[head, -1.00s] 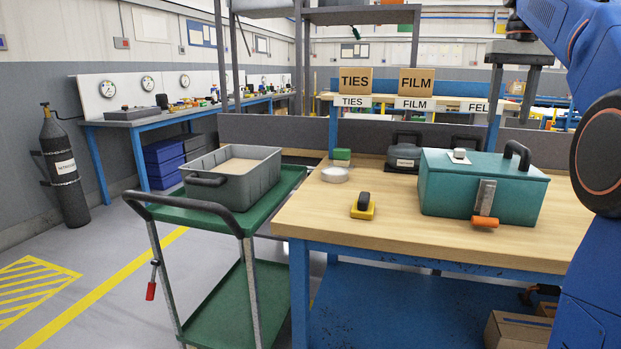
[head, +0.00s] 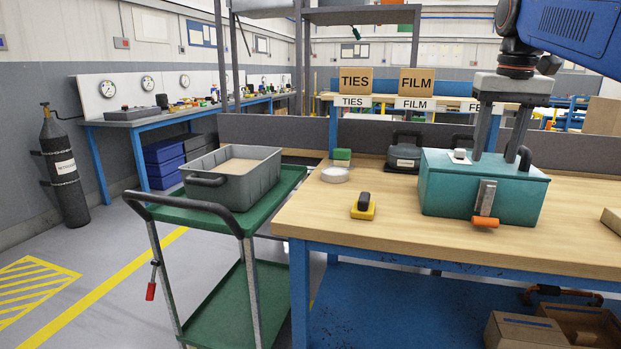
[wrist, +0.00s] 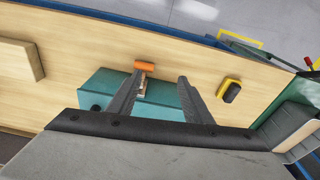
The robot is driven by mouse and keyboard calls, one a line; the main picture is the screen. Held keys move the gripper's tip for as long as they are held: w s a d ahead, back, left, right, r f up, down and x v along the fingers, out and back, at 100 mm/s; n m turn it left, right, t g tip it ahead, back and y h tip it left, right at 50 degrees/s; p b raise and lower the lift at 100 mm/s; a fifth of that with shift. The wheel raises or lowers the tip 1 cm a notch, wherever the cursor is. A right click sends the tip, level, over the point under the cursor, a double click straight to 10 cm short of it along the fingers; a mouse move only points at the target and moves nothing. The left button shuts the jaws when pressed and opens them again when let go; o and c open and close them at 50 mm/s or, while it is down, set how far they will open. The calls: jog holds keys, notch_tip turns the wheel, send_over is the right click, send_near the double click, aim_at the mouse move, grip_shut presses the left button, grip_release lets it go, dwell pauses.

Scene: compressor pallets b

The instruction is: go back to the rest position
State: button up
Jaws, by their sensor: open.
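My gripper (head: 499,130) is open and empty, fingers pointing down, in the upper right of the head view. In that view its fingers overlap the back of the teal box (head: 455,190) on the wooden bench; I cannot tell the exact gap. The wrist view shows both fingers (wrist: 157,92) spread apart with nothing between them. The teal box (wrist: 165,117) lies below them, with its metal latch and orange handle (wrist: 145,66). Part of the box is hidden behind the gripper body.
The bench (head: 420,240) has free wood around a yellow block with a black grip (head: 363,208) and a white roll (head: 334,175). A green cart (head: 276,200) carries a grey bin (head: 240,185) at left. TIES and FILM boxes (head: 417,82) stand behind.

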jog(key=s+a+f+t, duration=0.1)
jog(key=s+a+f, duration=0.2)
jog(key=s+f, duration=0.4)
jog(key=s+a+f+n+t, duration=0.1)
jog(key=s+a+f, duration=0.2)
jog(key=s+f, duration=0.5)
jog(key=s+a+f+n+t, duration=0.1)
jog(key=s+a+f, duration=0.2)
jog(key=f, duration=1.4)
jog(key=s, duration=0.4)
jog(key=shift+s+f, duration=0.15)
jog(key=shift+s, duration=0.25)
jog(key=shift+a, duration=0.1)
